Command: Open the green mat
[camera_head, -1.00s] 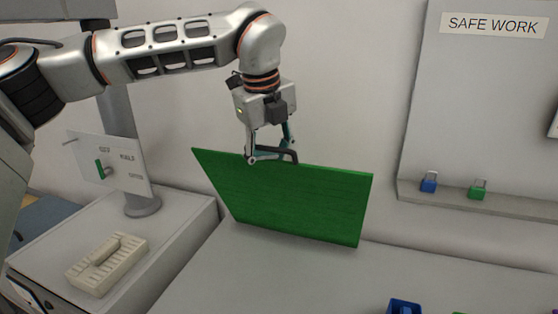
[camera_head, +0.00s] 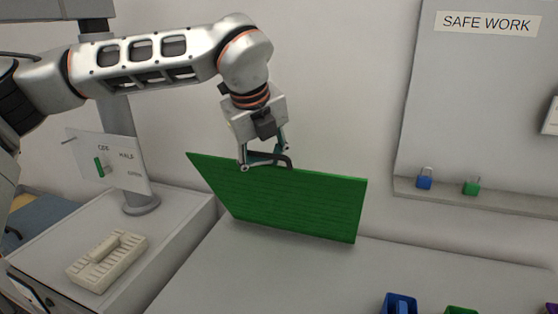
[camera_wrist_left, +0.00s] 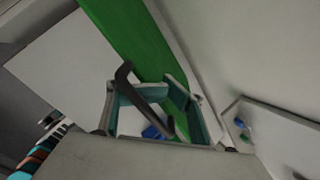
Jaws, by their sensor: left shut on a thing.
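The green mat (camera_head: 285,202) is a flat green panel standing tilted up at the back of the grey worktop, near the wall. A dark handle (camera_head: 287,160) sits on its top edge. My left gripper (camera_head: 263,165) is at that top edge, shut on the handle. In the left wrist view the mat (camera_wrist_left: 135,40) runs away as a green strip, and the dark handle (camera_wrist_left: 142,95) passes between the fingers of my left gripper (camera_wrist_left: 155,105). My right gripper is not in view.
A beige slotted block (camera_head: 105,262) and a sign on a post (camera_head: 108,160) are at the left. Blue (camera_head: 425,178) and green (camera_head: 471,186) padlocks stand on a ledge at the right. A blue bin (camera_head: 399,304) is at the front. The worktop (camera_head: 250,275) before the mat is clear.

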